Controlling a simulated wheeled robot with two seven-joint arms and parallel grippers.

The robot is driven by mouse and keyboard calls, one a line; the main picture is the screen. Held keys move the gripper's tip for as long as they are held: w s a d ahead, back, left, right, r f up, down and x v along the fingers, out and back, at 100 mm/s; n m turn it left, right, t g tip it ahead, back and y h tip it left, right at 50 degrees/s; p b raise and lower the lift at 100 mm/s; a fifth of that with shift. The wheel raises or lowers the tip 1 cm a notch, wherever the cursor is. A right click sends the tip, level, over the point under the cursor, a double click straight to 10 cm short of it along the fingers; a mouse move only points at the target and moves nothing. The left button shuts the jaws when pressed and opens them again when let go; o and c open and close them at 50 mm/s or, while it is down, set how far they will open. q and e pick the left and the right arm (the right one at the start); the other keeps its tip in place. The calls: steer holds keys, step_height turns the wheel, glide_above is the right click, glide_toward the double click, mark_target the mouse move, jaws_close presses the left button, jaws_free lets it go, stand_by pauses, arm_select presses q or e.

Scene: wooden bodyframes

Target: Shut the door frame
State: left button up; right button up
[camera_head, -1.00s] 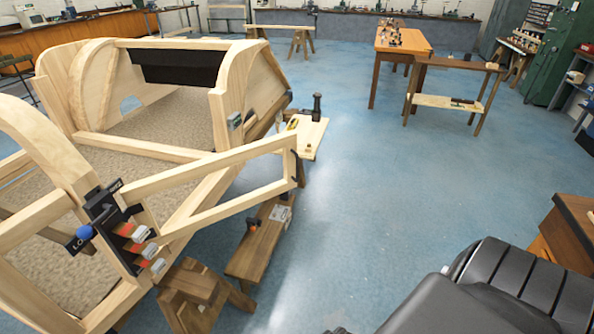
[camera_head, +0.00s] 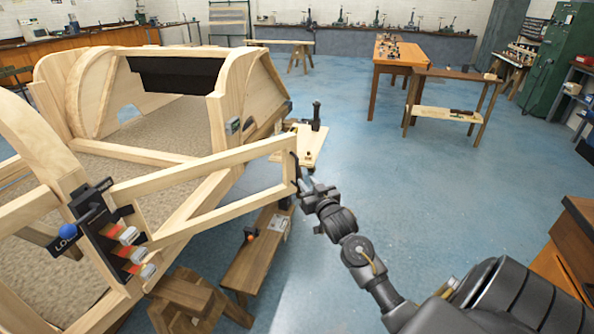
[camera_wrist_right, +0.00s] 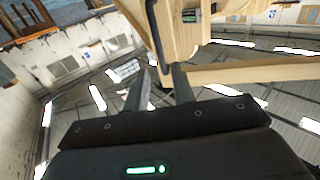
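The door frame (camera_head: 205,168), a long light-wood rectangle, stands swung out from the wooden bodyframe (camera_head: 75,151). Its left end is at the black latch and hinge hardware (camera_head: 110,232); its free end points right. A thin black handle (camera_wrist_right: 157,35) is on the door's free end. My right gripper (camera_head: 305,182) is just right of that end. In the wrist view its two fingers (camera_wrist_right: 163,75) are apart, with the handle's lower end between or just beyond the tips; contact cannot be told. My left gripper is not in view.
A low wooden bench (camera_head: 257,255) and a stool (camera_head: 190,298) stand under the door. A small board with tools (camera_head: 305,145) is behind its free end. An orange table (camera_head: 402,56) is at the back.

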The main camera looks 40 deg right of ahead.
mark_target(297, 169)
steer(key=p+x, duration=0.1)
steer(key=x, duration=0.8)
steer(key=shift+w, duration=0.15)
jaws_close()
